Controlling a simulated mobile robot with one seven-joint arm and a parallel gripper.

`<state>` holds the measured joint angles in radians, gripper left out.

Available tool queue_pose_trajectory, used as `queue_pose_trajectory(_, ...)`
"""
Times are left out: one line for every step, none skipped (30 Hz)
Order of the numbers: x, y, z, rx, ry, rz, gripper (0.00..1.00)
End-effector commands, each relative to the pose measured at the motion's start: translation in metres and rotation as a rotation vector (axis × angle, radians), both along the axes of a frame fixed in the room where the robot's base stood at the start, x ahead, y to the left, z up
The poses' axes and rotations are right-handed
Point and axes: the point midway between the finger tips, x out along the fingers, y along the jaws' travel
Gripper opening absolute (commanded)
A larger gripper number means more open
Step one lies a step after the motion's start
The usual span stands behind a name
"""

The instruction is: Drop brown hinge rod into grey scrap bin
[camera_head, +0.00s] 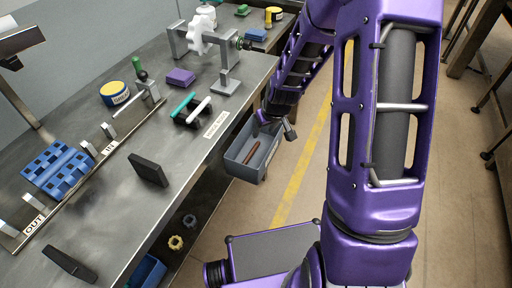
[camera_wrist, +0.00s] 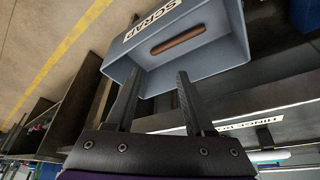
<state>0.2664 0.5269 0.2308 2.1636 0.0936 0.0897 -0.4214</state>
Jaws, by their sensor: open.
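The grey scrap bin (camera_head: 243,171) hangs at the front edge of the bench, and its SCRAP label shows in the wrist view (camera_wrist: 213,68). The brown hinge rod (camera_head: 251,153) lies inside the bin, and it also shows there in the wrist view (camera_wrist: 178,39). My gripper (camera_wrist: 158,74) is open, with its two dark fingers spread and nothing between them. Its fingertips are close to the bin's near wall, and the rod is apart from them. In the head view my gripper (camera_head: 277,123) is at the bin's far end, partly hidden by my arm.
A blue slotted block (camera_head: 58,170), a black upright plate (camera_head: 148,169) and a grey frame (camera_head: 226,80) stand on the bench. Open floor with a yellow line (camera_head: 301,166) lies right of the bin.

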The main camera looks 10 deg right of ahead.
Motion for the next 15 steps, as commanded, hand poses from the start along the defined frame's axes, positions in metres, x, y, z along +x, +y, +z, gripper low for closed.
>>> queue_pose_trajectory(-0.003,-0.002,0.014,-0.001,-0.004,-0.001,0.54)
queue_pose_trajectory(-0.006,-0.002,0.02,0.0,-0.004,-0.002,0.54)
queue_pose_trajectory(-0.009,-0.003,0.029,0.0,-0.004,-0.002,0.54)
queue_pose_trajectory(-0.012,-0.004,0.035,-0.002,-0.005,-0.001,0.54)
queue_pose_trajectory(-0.014,-0.005,0.042,-0.001,-0.004,-0.002,0.54)
queue_pose_trajectory(-0.018,-0.005,0.05,-0.001,-0.005,-0.002,0.54)
queue_pose_trajectory(-0.021,-0.006,0.056,-0.001,-0.004,-0.002,0.54)
queue_pose_trajectory(-0.023,-0.007,0.062,-0.002,-0.005,-0.002,0.54)
queue_pose_trajectory(-0.026,-0.008,0.072,-0.001,-0.005,-0.003,0.54)
queue_pose_trajectory(-0.029,-0.008,0.078,0.0,-0.005,-0.004,0.54)
queue_pose_trajectory(-0.032,-0.009,0.084,-0.001,-0.004,-0.004,0.54)
queue_pose_trajectory(-0.035,-0.009,0.092,-0.001,-0.004,-0.002,0.54)
queue_pose_trajectory(-0.037,-0.011,0.098,-0.002,-0.005,-0.003,0.54)
queue_pose_trajectory(-0.039,-0.011,0.103,-0.001,-0.004,-0.003,0.54)
queue_pose_trajectory(-0.042,-0.011,0.109,-0.001,-0.004,-0.004,0.54)
